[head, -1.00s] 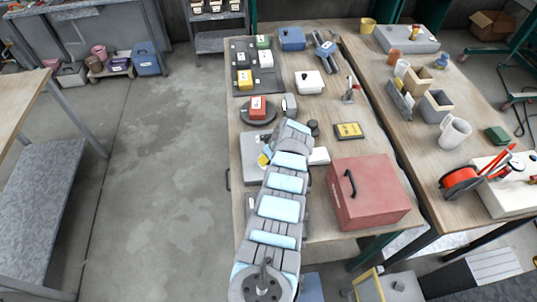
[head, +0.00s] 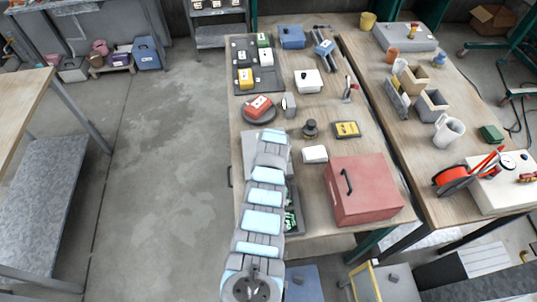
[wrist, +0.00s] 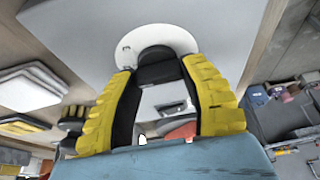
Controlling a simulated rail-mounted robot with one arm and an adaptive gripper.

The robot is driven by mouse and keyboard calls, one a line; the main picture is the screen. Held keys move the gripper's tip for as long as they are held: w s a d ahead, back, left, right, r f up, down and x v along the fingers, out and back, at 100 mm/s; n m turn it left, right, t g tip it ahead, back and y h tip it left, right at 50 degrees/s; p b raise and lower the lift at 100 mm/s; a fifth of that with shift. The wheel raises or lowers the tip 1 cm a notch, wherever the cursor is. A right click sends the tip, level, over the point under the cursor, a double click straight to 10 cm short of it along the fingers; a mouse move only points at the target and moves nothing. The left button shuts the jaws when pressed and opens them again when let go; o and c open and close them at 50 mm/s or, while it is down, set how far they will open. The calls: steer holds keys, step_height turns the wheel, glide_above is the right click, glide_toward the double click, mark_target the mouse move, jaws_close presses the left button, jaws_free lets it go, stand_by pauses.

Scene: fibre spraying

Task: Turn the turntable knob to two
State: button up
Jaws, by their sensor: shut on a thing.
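The turntable (head: 245,117) is a dark round disc at the left of the table in the head view, bearing a red block (head: 258,106) with a pale label. In the wrist view, my gripper (wrist: 158,75) has its yellow-padded fingers on either side of a black knob (wrist: 157,57), shut on it. A white round dial (wrist: 187,38) lies behind the knob on a light grey housing (wrist: 222,30). In the head view, my arm hides the knob and fingers.
A red toolbox (head: 370,195) stands right of my arm. A white box (head: 314,154), a dark round object (head: 310,130) and a black-and-yellow box (head: 346,129) sit nearer its far end. A dark tray of small boxes (head: 268,85) lies beyond the turntable.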

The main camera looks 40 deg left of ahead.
steer(key=shift+f, duration=0.1)
stand_by(0.4)
steer(key=o, duration=1.2)
steer(key=shift+r, duration=0.2)
steer(key=shift+v, duration=5.85)
